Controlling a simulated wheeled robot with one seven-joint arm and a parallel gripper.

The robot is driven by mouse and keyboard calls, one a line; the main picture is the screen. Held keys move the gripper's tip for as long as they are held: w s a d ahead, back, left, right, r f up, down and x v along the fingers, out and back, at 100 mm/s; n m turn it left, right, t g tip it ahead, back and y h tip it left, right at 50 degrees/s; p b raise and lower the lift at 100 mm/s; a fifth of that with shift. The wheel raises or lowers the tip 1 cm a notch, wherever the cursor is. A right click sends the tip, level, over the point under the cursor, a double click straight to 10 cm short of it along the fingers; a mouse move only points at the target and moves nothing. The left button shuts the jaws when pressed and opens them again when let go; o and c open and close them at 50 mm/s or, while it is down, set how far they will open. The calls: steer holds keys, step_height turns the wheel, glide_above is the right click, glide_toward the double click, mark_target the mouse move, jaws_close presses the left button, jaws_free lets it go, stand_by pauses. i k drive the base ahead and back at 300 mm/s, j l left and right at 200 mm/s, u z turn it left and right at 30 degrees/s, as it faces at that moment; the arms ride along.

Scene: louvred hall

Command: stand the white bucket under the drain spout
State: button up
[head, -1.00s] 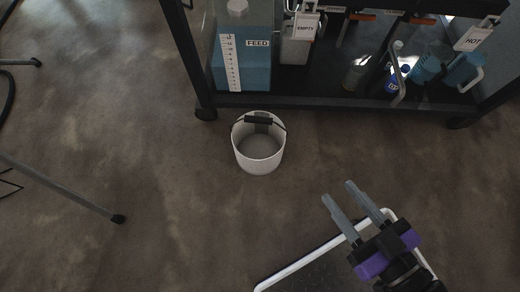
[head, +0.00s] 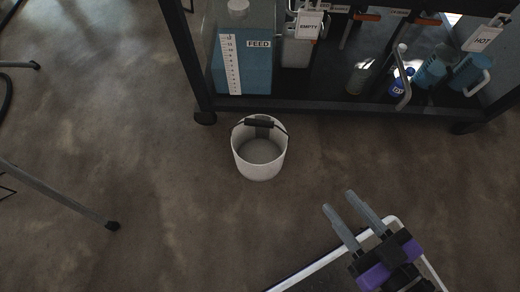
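The white bucket (head: 259,168) stands upright on the brown floor, in front of the dark rack and left of the picture's middle. Its dark handle grip (head: 259,123) lies against the far rim, and the bucket looks empty. My gripper (head: 339,201) is at the lower right, its two grey fingers apart with nothing between them. It is to the right of the bucket and nearer to me, not touching it. A pale curved pipe (head: 404,92) hangs at the rack's front on the right; I cannot tell if it is the drain spout.
The rack (head: 320,105) has a low front rail and castors. It holds a blue tank marked FEED (head: 258,65), a container tagged EMPTY (head: 297,52) and blue jugs by a HOT tag (head: 481,39). A stand leg (head: 65,198) reaches in from the left. Floor around the bucket is clear.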

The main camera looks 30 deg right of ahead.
mark_target(259, 142)
steer(key=i+j+z, duration=0.1)
steer(key=j, duration=0.25)
steer(key=i+j, duration=0.25)
steer(key=i+j+z, duration=0.15)
steer(key=j, duration=0.3)
steer(key=i+j, duration=0.15)
steer(key=j, duration=0.2)
steer(key=i+j+z, duration=0.15)
steer(key=j, duration=0.25)
steer(key=i+j, duration=0.15)
steer(key=j, duration=0.2)
steer(key=i+j+z, duration=0.15)
steer(key=j, duration=0.25)
